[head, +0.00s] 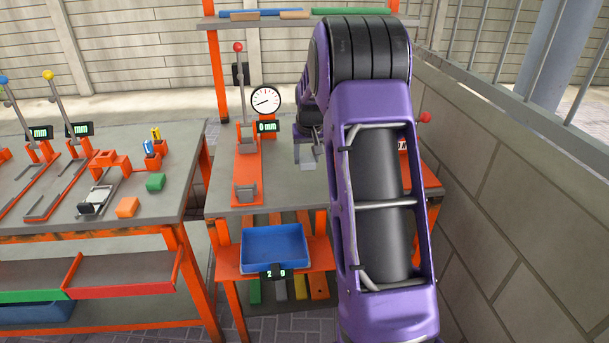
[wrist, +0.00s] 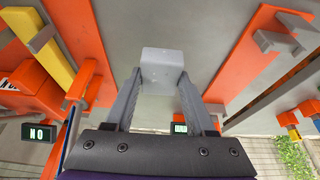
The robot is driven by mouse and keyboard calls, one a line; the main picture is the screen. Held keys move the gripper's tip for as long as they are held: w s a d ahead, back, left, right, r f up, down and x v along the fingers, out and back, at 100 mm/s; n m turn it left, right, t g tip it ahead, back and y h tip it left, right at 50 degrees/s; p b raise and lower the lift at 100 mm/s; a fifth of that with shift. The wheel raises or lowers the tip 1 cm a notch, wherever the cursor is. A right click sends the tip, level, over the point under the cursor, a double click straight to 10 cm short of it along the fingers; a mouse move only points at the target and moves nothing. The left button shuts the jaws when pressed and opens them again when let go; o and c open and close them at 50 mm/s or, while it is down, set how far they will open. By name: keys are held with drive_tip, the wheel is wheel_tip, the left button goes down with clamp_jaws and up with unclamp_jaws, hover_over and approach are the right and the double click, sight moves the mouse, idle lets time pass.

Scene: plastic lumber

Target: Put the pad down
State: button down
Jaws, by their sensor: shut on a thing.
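The pad (wrist: 162,62) is a small light grey block. In the wrist view it sits between the fingertips of my gripper (wrist: 160,77), which is shut on it. In the head view my gripper (head: 306,148) is over the right-hand grey bench top (head: 288,187), partly hidden by my arm. The pad (head: 307,164) shows small and pale below it there. I cannot tell whether the pad touches the bench top.
An orange lever stand (head: 247,165) stands left of my gripper, with a round dial gauge (head: 265,100) behind. A blue tray (head: 273,246) sits below the bench front. A "NO" display (wrist: 38,133) is at left in the wrist view. A block wall (head: 520,200) bounds the right.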

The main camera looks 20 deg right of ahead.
sight(306, 184)
wheel_tip(306, 184, down, 8)
drive_tip(key=shift+r, duration=0.25)
drive_tip(key=shift+b, duration=0.3)
drive_tip(key=shift+f, duration=0.15)
drive_tip(key=shift+c, duration=1.2)
unclamp_jaws()
